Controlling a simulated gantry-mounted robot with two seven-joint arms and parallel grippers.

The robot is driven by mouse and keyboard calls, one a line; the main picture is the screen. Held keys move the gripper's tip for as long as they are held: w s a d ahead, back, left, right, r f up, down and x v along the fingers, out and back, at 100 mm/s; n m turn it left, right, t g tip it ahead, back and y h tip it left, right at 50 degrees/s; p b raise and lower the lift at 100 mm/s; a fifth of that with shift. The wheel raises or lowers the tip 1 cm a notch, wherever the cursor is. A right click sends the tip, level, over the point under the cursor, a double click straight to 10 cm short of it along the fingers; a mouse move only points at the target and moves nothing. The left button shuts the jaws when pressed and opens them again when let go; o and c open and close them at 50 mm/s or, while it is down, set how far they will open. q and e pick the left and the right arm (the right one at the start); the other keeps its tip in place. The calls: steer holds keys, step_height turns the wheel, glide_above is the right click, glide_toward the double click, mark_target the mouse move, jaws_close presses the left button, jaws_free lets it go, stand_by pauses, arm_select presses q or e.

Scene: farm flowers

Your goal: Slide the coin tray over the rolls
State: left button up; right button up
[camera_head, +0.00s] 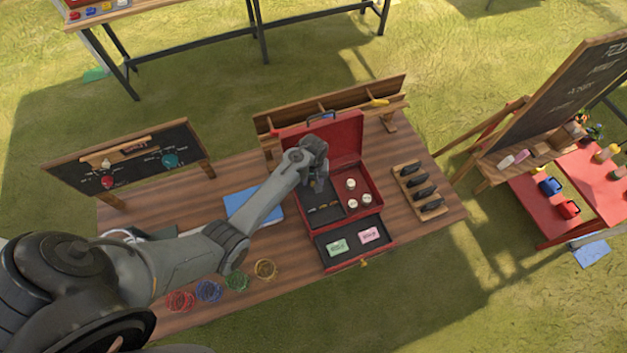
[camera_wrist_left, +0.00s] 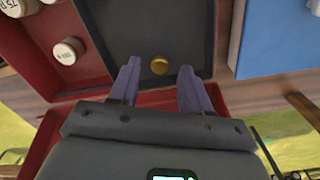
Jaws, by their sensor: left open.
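The red cash box (camera_head: 362,153) stands open on the wooden table. The dark coin tray (camera_head: 322,212) lies in its left part, with small items along its near part. In the left wrist view the tray (camera_wrist_left: 150,28) carries a round brass knob (camera_wrist_left: 159,65). Three pale rolls (camera_head: 351,184) stand in the red compartment right of the tray. Rolls also show in the left wrist view (camera_wrist_left: 68,51). My left gripper (camera_head: 318,182) is over the tray, open, its fingertips (camera_wrist_left: 157,82) on either side of the knob and apart from it. My right gripper is not in view.
A pulled-out drawer (camera_head: 322,257) holds green and pink notes in front of the box. A blue folder (camera_head: 254,207) lies left, a wooden rack of black items (camera_head: 420,189) right. A shelf (camera_head: 290,117) stands behind. Coloured coils (camera_head: 209,291) lie near the front edge.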

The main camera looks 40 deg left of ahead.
arm_select(q)
steer(key=shift+f, duration=0.6)
steer(key=shift+c, duration=0.3)
jaws_close()
